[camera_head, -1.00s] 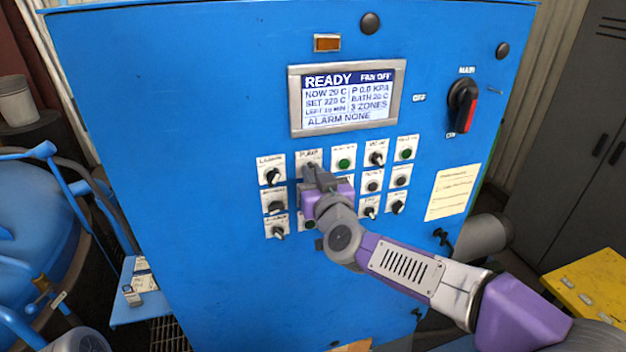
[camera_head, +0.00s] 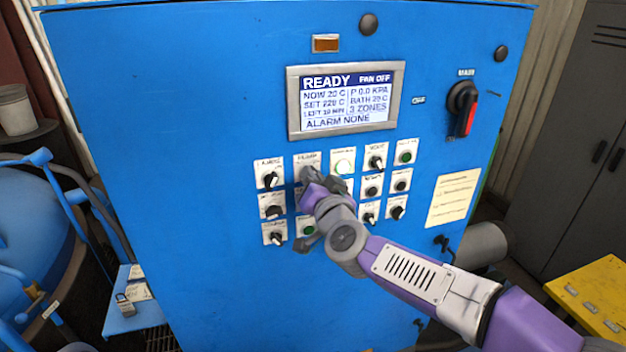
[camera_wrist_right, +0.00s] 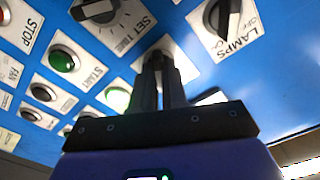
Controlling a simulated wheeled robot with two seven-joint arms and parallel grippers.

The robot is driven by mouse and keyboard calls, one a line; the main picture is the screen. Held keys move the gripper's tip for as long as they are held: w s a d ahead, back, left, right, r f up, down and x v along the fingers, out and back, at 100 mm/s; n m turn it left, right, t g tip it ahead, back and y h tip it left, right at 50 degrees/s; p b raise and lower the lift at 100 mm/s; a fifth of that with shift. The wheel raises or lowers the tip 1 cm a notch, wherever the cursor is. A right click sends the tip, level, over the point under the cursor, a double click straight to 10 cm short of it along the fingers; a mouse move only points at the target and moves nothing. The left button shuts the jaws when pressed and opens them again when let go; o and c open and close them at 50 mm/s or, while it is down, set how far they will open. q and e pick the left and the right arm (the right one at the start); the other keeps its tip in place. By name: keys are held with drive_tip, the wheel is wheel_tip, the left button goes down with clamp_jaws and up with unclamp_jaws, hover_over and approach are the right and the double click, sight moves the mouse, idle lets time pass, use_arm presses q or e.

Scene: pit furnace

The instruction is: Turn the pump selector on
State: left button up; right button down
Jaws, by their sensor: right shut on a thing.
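The pump selector (camera_head: 308,161) is in the top row of the blue panel, second from left; its white label plate shows above my fingers. My right gripper (camera_head: 307,177) is at it, with the wrist tilted. In the right wrist view the two dark fingers (camera_wrist_right: 160,75) are closed on the selector's dark knob (camera_wrist_right: 157,54). The fingers hide most of the knob, so I cannot read its position. My left gripper is not in view.
The lamps knob (camera_head: 270,178) sits close to the left of the pump selector. A lit green button (camera_head: 343,167) is to its right. The display (camera_head: 346,100) reads READY, FAN OFF, ALARM NONE.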

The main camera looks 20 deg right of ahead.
idle(0.3)
drive_tip(key=c, duration=1.2)
unclamp_jaws()
drive_tip(key=shift+o, duration=0.2)
drive_tip(key=s, duration=0.7)
drive_tip(key=shift+s+d, duration=0.15)
drive_tip(key=shift+s, duration=0.15)
